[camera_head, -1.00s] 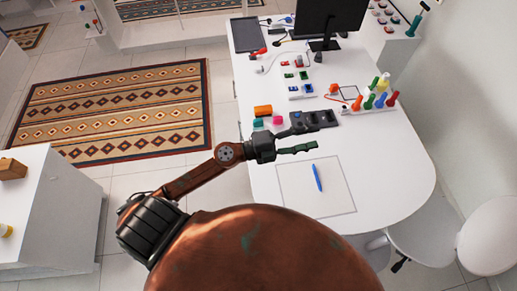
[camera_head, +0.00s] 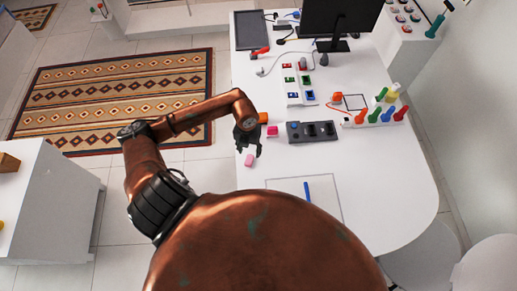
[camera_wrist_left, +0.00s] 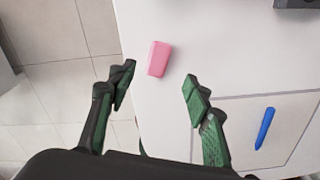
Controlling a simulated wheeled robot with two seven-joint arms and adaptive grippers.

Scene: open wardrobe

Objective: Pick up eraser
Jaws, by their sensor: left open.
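A pink eraser (camera_head: 249,160) lies on the white desk near its left edge. In the left wrist view the eraser (camera_wrist_left: 159,58) lies just beyond the space between the fingertips. My left gripper (camera_head: 249,151) points down over the desk's left edge, its fingers apart and empty. In the left wrist view the open left gripper (camera_wrist_left: 159,75) has one green-padded finger on each side, and neither finger touches the eraser. The exact height above the desk cannot be told. My right gripper is not in view.
A blue pen (camera_head: 307,190) lies on an outlined sheet (camera_head: 328,187) near the front. A dark block (camera_head: 311,131), a pink item (camera_head: 272,131) and an orange item (camera_head: 263,118) sit behind the eraser. Colored pegs (camera_head: 374,116) and a monitor (camera_head: 338,17) are farther back.

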